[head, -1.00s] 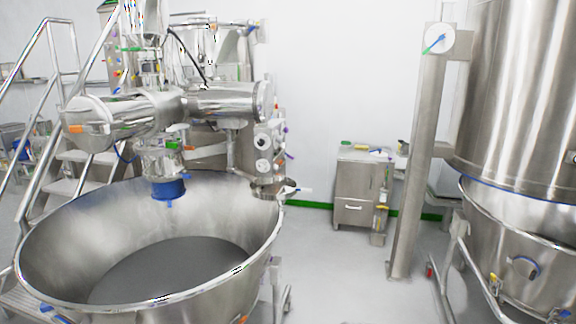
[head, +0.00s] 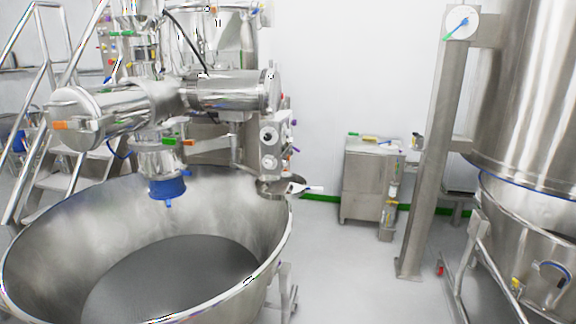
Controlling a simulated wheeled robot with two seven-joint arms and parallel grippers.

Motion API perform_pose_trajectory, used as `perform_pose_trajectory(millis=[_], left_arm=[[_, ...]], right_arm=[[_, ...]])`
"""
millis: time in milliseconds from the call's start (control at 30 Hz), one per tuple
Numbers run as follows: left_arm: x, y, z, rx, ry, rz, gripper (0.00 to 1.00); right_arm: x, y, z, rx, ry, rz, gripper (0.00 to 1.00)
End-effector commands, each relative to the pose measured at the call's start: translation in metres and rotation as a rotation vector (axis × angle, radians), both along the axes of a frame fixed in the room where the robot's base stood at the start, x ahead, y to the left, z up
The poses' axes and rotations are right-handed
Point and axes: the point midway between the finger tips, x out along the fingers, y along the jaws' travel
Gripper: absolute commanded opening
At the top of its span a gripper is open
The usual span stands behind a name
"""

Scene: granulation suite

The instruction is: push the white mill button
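The steel mill (head: 165,105) stands above a large open bowl in the left half of the head view. A small steel control box (head: 268,150) sits at the mill's right side and carries two round buttons. The upper button (head: 268,137) shows a dark centre with a pale ring. The lower button (head: 269,162) looks pale or white, but it is small and its colour is not certain. Neither of my grippers shows in the view.
The large steel bowl (head: 20,262) fills the lower left, in front of the mill. Stairs with rails (head: 62,165) stand at the left. A steel cabinet (head: 366,183), a post (head: 432,150) and a big vessel (head: 535,90) are to the right. Clear floor (head: 345,275) lies between.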

Motion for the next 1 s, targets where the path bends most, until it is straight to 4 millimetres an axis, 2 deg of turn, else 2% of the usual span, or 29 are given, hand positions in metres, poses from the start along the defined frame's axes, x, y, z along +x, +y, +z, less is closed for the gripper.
perform_pose_trajectory(millis=[433,700,733,1000], left_arm=[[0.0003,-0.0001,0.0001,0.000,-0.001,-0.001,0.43],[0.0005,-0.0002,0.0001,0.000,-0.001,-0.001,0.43],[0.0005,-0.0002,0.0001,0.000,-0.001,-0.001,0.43],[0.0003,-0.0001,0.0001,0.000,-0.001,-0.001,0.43]], right_arm=[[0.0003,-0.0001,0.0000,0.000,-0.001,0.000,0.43],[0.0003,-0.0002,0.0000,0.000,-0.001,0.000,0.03],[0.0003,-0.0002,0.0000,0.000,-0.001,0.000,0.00],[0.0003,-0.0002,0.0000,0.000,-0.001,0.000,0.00]])
